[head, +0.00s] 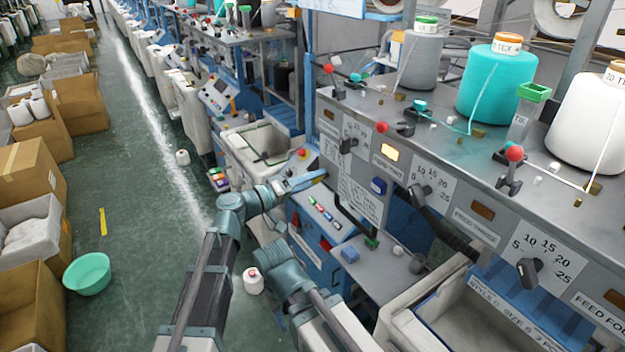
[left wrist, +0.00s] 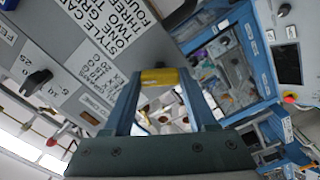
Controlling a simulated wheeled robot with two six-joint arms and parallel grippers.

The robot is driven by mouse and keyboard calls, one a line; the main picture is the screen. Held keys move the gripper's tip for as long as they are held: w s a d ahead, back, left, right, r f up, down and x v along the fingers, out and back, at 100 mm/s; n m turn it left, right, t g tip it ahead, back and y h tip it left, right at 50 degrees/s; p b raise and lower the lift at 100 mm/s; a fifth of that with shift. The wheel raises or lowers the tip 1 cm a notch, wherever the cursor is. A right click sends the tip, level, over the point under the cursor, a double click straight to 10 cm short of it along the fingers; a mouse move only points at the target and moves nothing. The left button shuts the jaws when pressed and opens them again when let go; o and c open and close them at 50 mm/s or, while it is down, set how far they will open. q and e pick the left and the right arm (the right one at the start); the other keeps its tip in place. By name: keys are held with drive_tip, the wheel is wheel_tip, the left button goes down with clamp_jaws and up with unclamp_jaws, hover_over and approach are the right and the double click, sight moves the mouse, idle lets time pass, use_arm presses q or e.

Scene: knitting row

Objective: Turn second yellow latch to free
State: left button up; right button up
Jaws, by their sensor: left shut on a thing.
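A small yellow latch (left wrist: 160,77) lies crosswise between my fingertips in the left wrist view. Its edge also shows in the head view (head: 319,176), at the front of the grey knitting machine. My left gripper (head: 306,182) is shut on this latch, with one blue finger at each end of it in the left wrist view. The fingers hide part of the latch in the head view, and I cannot tell how far it is turned. I see no other yellow latch clearly. My right arm shows in the lower middle of the head view, but its gripper does not show.
Yarn cones (head: 494,80) stand on top. A white open bin (head: 440,314) stands at the lower right. A green basin (head: 87,273) and cardboard boxes stand at the left.

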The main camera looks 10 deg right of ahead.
use_arm(q)
drive_tip(key=n, duration=0.6)
drive_tip(key=shift+n, duration=0.3)
idle(0.4)
drive_tip(key=o, duration=1.4)
drive_tip(key=shift+c, duration=0.2)
drive_tip(key=shift+a, duration=0.1)
drive_tip(key=v, duration=1.3)
drive_tip(key=shift+a, duration=0.3)
drive_tip(key=shift+s+f, duration=0.1)
